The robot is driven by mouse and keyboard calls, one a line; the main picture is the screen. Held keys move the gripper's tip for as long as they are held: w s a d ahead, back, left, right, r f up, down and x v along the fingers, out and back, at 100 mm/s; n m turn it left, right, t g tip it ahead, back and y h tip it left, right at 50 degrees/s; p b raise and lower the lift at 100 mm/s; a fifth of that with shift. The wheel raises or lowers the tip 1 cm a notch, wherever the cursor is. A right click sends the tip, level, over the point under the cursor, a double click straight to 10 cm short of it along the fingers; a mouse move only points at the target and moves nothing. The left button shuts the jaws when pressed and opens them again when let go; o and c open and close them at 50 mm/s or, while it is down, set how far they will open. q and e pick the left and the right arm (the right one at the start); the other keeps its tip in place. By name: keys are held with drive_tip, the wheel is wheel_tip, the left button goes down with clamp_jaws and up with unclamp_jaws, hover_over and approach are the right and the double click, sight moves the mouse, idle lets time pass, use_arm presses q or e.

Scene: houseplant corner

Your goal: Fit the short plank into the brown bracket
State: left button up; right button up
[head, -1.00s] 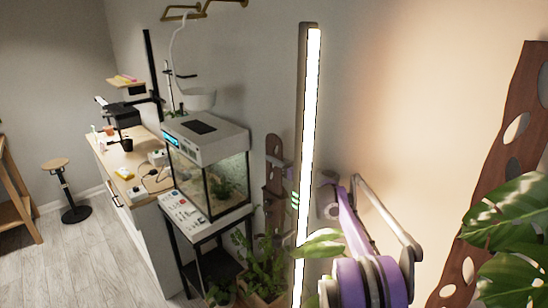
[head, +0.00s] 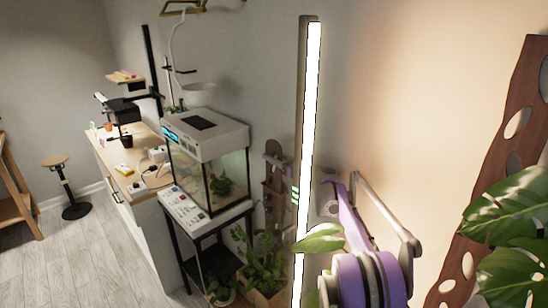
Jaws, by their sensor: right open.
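My right arm comes in from the bottom right as purple and grey links. Its right gripper (head: 277,165) appears to be past the tall lit bar, partly hidden by it, with its jaws open and nothing seen between them. It overlaps the upper part of a brown board with holes (head: 273,197) near the wall; I cannot tell whether they touch. I cannot make out the short plank or the brown bracket for certain. My left gripper is out of view.
The lit vertical bar (head: 310,130) stands close in front of me. A glass tank (head: 222,180) on a black stand is left of the arm. Potted plants (head: 262,262) crowd below. A tall board with holes (head: 500,160) and big leaves (head: 510,215) fill the right.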

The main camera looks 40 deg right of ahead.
drive_tip(key=s+b, duration=0.1)
drive_tip(key=s, duration=0.9)
drive_tip(key=shift+s+d+b, duration=0.3)
drive_tip(key=shift+s+d, duration=0.1)
drive_tip(key=shift+d, duration=0.05)
idle(0.5)
